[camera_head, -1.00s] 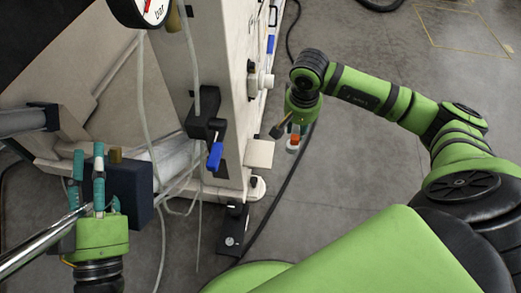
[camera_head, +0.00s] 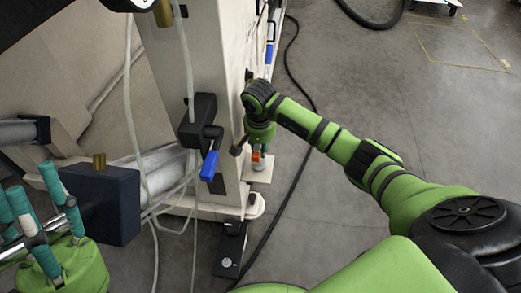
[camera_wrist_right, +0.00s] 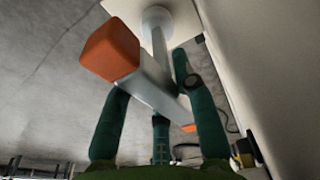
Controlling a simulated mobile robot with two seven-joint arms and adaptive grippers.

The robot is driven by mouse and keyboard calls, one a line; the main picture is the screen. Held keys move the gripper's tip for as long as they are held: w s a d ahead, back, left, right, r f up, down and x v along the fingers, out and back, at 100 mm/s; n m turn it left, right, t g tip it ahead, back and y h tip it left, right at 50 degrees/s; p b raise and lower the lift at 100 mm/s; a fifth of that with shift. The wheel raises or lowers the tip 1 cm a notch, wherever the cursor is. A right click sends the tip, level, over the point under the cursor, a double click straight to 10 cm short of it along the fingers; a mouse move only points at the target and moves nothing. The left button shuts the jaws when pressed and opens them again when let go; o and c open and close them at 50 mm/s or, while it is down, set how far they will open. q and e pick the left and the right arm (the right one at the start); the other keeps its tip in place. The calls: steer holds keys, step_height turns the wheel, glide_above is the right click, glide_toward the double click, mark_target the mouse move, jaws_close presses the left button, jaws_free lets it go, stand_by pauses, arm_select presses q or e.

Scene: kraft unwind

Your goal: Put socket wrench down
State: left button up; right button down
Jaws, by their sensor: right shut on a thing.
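My right gripper (camera_head: 258,150) is low beside the cream machine column. In the right wrist view its green fingers (camera_wrist_right: 160,128) are shut on a grey crossbar handle (camera_wrist_right: 150,85) with orange ends. A round stem joins this handle to a pale plate. The bar runs toward the dark blue block (camera_head: 105,205). Whether the left fingers press on it is unclear.
The machine column (camera_head: 165,75) carries a black clamp with a blue lever (camera_head: 210,165). Pale hoses hang in front of it. A black cable (camera_head: 290,165) crosses the floor. Grey floor (camera_head: 340,225) is open at the right.

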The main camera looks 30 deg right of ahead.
steer(key=shift+w+f, duration=0.1)
steer(key=shift+f, duration=0.15)
steer(key=shift+r, duration=0.1)
steer(key=shift+f, duration=0.2)
steer(key=c, duration=1)
jaws_free()
